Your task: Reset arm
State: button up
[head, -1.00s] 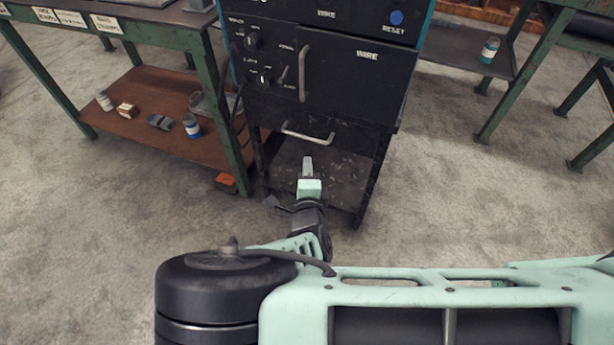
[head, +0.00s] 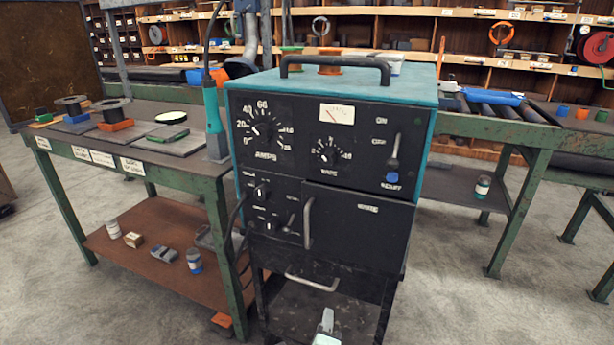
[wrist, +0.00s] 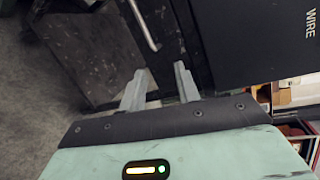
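My gripper (wrist: 160,88) shows in the wrist view with two grey fingers held apart and nothing between them. It faces the lower front of the black and teal welding machine (wrist: 255,45). In the head view only the tip of my gripper (head: 327,322) shows at the bottom edge, in front of the machine's lower shelf. The welding machine (head: 360,215) stands upright in the middle, with dials, a lever and a blue reset button. The rest of my arm is out of the head view.
A green workbench (head: 195,178) with spools and plates stands at the left. Its lower shelf (head: 150,265) holds small cans and boxes. A roller table (head: 500,125) stands at the right. Concrete floor (head: 450,300) is clear at the front right.

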jog(key=s+d+r+m+g+h+p, duration=0.2)
jog(key=s+d+r+m+g+h, duration=0.25)
jog(key=r+m, duration=0.5)
jog(key=s+d+r+m+g+h+p, duration=0.15)
jog(key=s+d+r+m+g, duration=0.4)
jog(key=m, duration=0.75)
jog(key=s+r+m+g+y+p, duration=0.2)
jog(key=s+r+m+y, duration=0.2)
jog(key=r+m, duration=0.5)
jog(key=s+r+m+g+y+p, duration=0.3)
jog(key=s+r+m+y, duration=0.2)
jog(key=r+m, duration=0.5)
notch_tip(320, 180, up, 2)
jog(key=shift+s+d+r+p, duration=0.1)
jog(key=shift+s+d+p, duration=0.2)
jog(key=shift+s, duration=0.6)
jog(key=shift+a, duration=0.1)
